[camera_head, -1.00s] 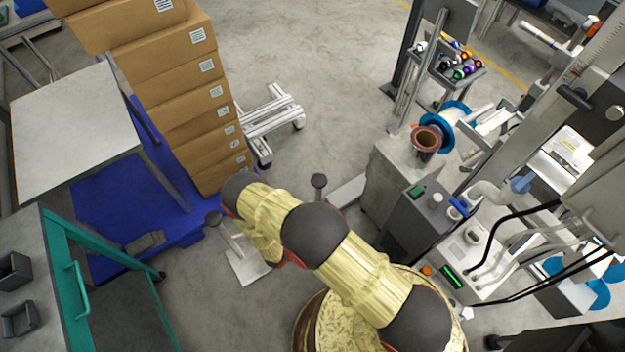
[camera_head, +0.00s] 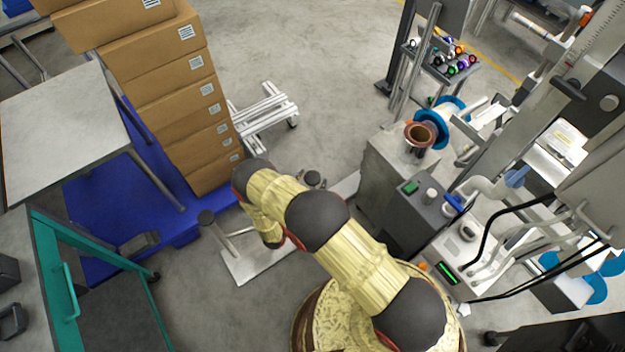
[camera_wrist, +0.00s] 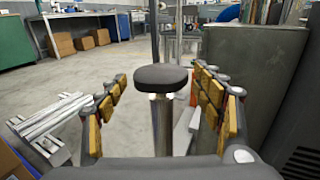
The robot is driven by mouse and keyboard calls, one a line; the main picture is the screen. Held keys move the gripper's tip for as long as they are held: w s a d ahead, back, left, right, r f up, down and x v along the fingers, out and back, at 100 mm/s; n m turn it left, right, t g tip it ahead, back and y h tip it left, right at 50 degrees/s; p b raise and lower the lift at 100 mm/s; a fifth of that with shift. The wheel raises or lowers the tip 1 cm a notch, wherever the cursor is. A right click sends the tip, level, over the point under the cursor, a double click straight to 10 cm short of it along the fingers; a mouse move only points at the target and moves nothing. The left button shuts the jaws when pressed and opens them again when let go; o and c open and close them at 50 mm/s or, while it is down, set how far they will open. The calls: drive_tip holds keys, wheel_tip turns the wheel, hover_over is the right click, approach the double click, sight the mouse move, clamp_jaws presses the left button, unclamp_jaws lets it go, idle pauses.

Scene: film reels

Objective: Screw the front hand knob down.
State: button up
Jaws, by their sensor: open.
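A dark rounded hand knob (camera_wrist: 160,77) tops an upright metal post (camera_wrist: 162,125) in the wrist view. My gripper (camera_wrist: 158,88) is open, with its yellow-padded fingers on both sides of the knob and visible gaps to it. In the head view a dark knob (camera_head: 313,177) shows just beyond my arm, with the gripper largely hidden behind the arm. I cannot tell from the frames which knob is called front.
A grey machine cabinet (camera_head: 385,178) stands right of the arm, also close on the right in the wrist view (camera_wrist: 250,75). Stacked cardboard boxes (camera_head: 180,105) on a blue pallet (camera_head: 90,205) and an aluminium frame (camera_head: 262,112) stand left. Open floor lies beyond.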

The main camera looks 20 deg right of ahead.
drive_tip(key=shift+w+d, duration=0.35)
drive_tip(key=shift+d, duration=0.1)
drive_tip(key=c, duration=1.1)
drive_tip(key=shift+c, duration=0.4)
drive_tip(key=shift+w+a+f+m+g+h+b, duration=0.1)
drive_tip(key=shift+f+m+g+h+b, duration=0.1)
drive_tip(key=shift+m+g+h+b, duration=0.75)
drive_tip(key=shift+m+g+b, duration=0.25)
drive_tip(key=shift+g+b, duration=0.3)
drive_tip(key=shift+b, duration=0.35)
drive_tip(key=shift+r+m+g+h, duration=0.2)
drive_tip(key=shift+m+g+h, duration=0.1)
drive_tip(key=shift+g+h, duration=0.1)
